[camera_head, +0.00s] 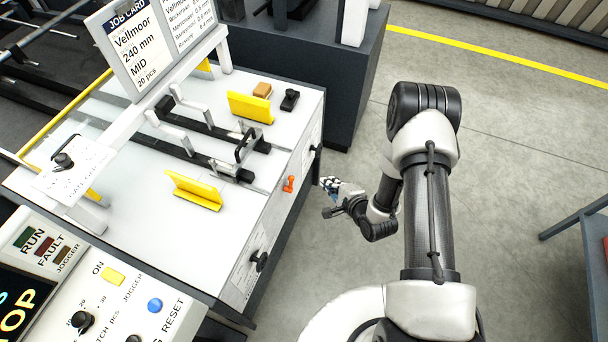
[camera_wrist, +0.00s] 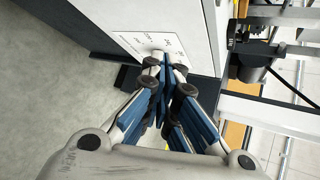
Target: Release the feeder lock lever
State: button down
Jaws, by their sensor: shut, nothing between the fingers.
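A small orange-red lever (camera_head: 289,184) sits on the white front side panel of the feeder table (camera_head: 232,285); it looks like the lock lever, though I cannot read its label. My gripper (camera_head: 328,184) is to the right of this lever, apart from it in the head view. In the wrist view my gripper (camera_wrist: 166,64) has its blue-padded fingers closed together, with nothing between them, pointing at a labelled white plate (camera_wrist: 148,38) on the panel. The lever cannot be made out in the wrist view; the fingers may hide it.
Black knobs (camera_head: 259,261) and (camera_head: 315,148) stick out of the same front side. Yellow guides (camera_head: 251,107) and a black clamp handle (camera_head: 247,146) stand on the table top. A control panel (camera_head: 118,300) is at lower left. The grey floor (camera_head: 330,250) by the table is clear.

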jog(key=shift+s+a+f+m+t+y, duration=0.2)
jog(key=shift+s+a+f+m, duration=0.15)
jog(key=shift+s+f, duration=0.2)
jog(key=shift+s+a+f+m+t+y, duration=0.1)
jog(key=shift+s+a+f+m+y, duration=0.15)
jog(key=shift+s+f+m, duration=0.3)
jog(key=shift+s+r, duration=0.1)
jog(key=shift+r, duration=0.05)
jog(key=w+a+f+b, duration=0.2)
jog(key=w+a, duration=0.3)
jog(key=a, duration=0.2)
jog(key=shift+w, duration=0.35)
jog(key=shift+a+f, duration=0.1)
